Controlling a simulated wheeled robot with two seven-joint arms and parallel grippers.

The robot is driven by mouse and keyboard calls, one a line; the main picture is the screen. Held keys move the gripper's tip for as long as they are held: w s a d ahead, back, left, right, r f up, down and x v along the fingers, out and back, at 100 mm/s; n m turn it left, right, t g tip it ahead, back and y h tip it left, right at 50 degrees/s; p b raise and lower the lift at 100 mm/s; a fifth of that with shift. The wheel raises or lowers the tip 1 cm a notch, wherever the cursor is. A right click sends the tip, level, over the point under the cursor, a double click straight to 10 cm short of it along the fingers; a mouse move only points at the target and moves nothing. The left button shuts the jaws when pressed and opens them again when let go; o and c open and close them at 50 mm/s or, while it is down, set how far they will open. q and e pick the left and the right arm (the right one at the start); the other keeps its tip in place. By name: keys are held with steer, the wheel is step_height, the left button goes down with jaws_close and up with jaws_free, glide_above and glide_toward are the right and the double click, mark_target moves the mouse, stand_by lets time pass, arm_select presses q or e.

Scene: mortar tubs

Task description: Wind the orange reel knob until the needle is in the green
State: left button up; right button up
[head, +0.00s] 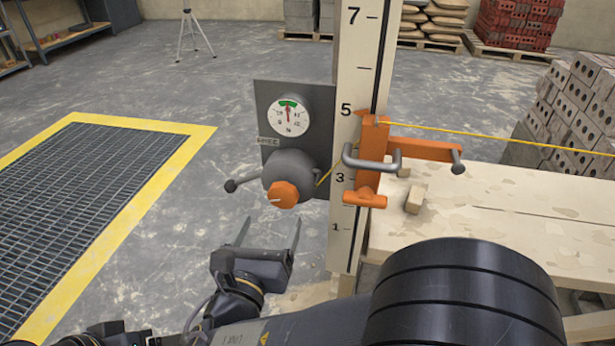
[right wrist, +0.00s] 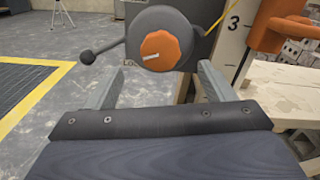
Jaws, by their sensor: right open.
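The orange reel knob (head: 282,195) sits on the front of a grey reel drum (head: 290,165) with a side crank. A white mark shows on its face. It also shows in the right wrist view (right wrist: 160,50).
A numbered post (head: 345,240) stands right of the reel, with an orange bracket (head: 372,160) and a yellow line. A pale bench (head: 500,205) is at the right. Blocks (head: 575,110) stand behind it. A yellow-edged floor grate (head: 90,180) lies left. Floor between is open.

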mark_target(282, 198)
steer(key=b+x, duration=0.1)
steer(key=x, duration=0.6)
steer(key=shift+s+f+b, duration=0.1)
steer(key=shift+b, duration=0.3)
steer(key=shift+w+d, duration=0.1)
steer(key=shift+w, duration=0.25)
steer(key=shift+c, duration=0.5)
steer(key=c, duration=0.9)
steer(key=shift+f+m+b, duration=0.2)
steer(key=shift+m+b, duration=0.75)
steer(key=shift+m, duration=0.25)
steer(key=shift+r+m+b, duration=0.1)
steer(key=shift+m+b, duration=0.35)
steer(key=shift+m, duration=0.55)
steer(key=shift+r, duration=0.15)
steer(key=o, duration=1)
steer(key=shift+s, duration=0.1)
